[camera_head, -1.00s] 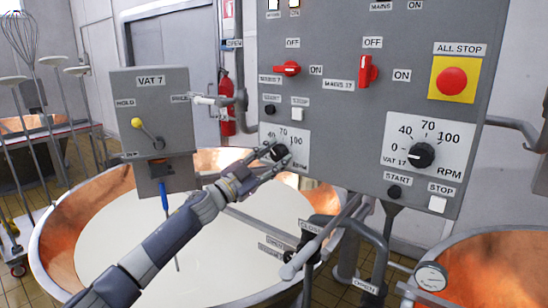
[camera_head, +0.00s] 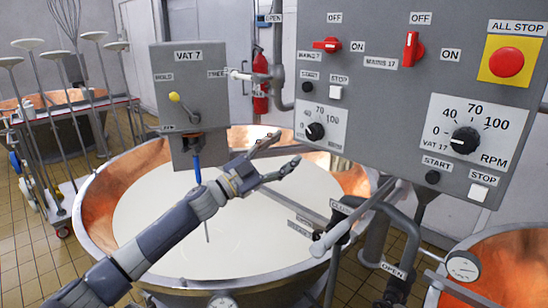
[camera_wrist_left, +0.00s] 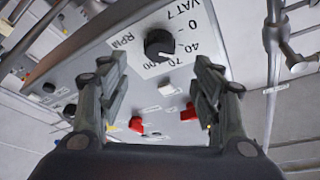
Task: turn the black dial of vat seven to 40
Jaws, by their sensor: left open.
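The black dial of vat seven (camera_head: 315,131) sits on a white plate marked 40, 70 and 100 at the lower left of the grey panel (camera_head: 380,90). In the left wrist view the same dial (camera_wrist_left: 158,43) is beyond the fingertips, with VAT 7, 0, 40, 70, 100 and RPM around it. My right gripper is out of view.
A similar dial marked VAT 17 (camera_head: 465,140) is to the right. Red switches (camera_head: 327,45), an all-stop button (camera_head: 506,62) and a small black button (camera_head: 307,87) share the panel. A lever box (camera_head: 190,90) stands left.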

